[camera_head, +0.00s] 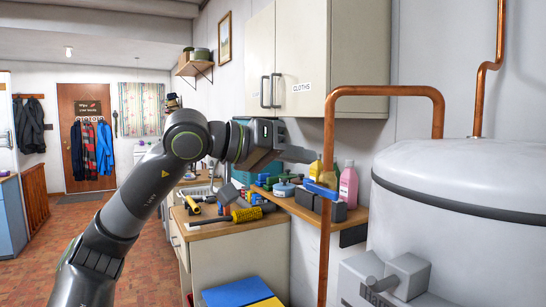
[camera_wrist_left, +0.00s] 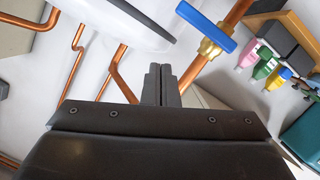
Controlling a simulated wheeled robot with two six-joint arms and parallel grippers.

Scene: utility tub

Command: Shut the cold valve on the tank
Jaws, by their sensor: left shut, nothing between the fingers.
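The white tank (camera_head: 455,240) with a domed lid stands at the right in the head view. A copper pipe (camera_head: 329,130) rises beside it and bends over toward it. A valve with a blue lever handle (camera_head: 320,190) sits on this pipe; the handle lies crosswise to it. In the wrist view the blue handle (camera_wrist_left: 207,27) and its brass body (camera_wrist_left: 211,49) are above and right of the fingers. My left gripper (camera_head: 312,157) is shut and empty, just above the handle in the head view, apart from it in the wrist view. My right gripper is out of view.
A wall cabinet (camera_head: 300,62) hangs above my gripper. Behind the pipe, a shelf (camera_head: 350,217) holds bottles (camera_head: 348,187) and dark blocks. A counter (camera_head: 215,230) with tools is further left. Grey boxes (camera_head: 400,277) stand low before the tank. The floor at left is clear.

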